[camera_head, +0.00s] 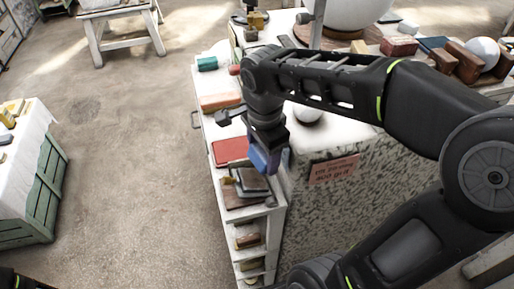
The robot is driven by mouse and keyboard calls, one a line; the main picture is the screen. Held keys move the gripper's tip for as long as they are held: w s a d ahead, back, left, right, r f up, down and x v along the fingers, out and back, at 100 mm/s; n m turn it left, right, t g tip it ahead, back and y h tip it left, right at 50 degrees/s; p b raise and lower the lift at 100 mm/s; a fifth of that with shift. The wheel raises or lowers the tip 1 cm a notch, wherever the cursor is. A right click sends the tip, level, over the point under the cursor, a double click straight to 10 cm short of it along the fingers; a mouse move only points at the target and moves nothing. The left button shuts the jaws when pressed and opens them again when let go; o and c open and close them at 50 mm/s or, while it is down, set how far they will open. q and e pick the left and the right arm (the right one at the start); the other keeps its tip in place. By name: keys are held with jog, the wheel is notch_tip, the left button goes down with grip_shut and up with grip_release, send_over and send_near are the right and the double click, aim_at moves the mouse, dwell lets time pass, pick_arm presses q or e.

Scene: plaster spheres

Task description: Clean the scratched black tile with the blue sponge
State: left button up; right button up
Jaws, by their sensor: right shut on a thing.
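My right gripper (268,152) comes in from the right and points down over the white shelf unit. It is shut on the blue sponge (263,161), which hangs beside the red block on the shelf top. A dark grey tile (253,181) lies just below the sponge in the picture, on a brown board; it looks like the black tile, but scratches are too small to make out. I cannot tell whether the sponge touches it. Only a dark bit of my left arm shows at the bottom left corner; its gripper is out of view.
A red block (230,151) and an orange-brown block (220,101) lie on the white shelf unit (201,78). A speckled block with a red sign (333,170) stands to the right. A green crate table (45,190) is at left; the floor between is clear.

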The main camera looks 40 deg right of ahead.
jog(key=shift+s, duration=0.1)
jog(key=b, duration=0.3)
send_over(253, 181)
jog(key=shift+s+d+f, duration=0.1)
jog(key=shift+s+f, duration=0.15)
jog(key=shift+f, duration=0.95)
jog(key=shift+s+d+f, duration=0.1)
jog(key=shift+s+f, duration=0.1)
jog(key=shift+f, duration=0.95)
jog(key=shift+w+a+f+b, duration=0.1)
jog(key=shift+a+f+b, duration=0.15)
jog(key=shift+f+b, duration=0.45)
jog(key=shift+a+f+b, duration=0.2)
jog(key=shift+f+b, duration=0.25)
jog(key=shift+b, duration=0.25)
jog(key=shift+w, duration=0.1)
jog(key=shift+w+r, duration=0.15)
jog(key=shift+w, duration=0.35)
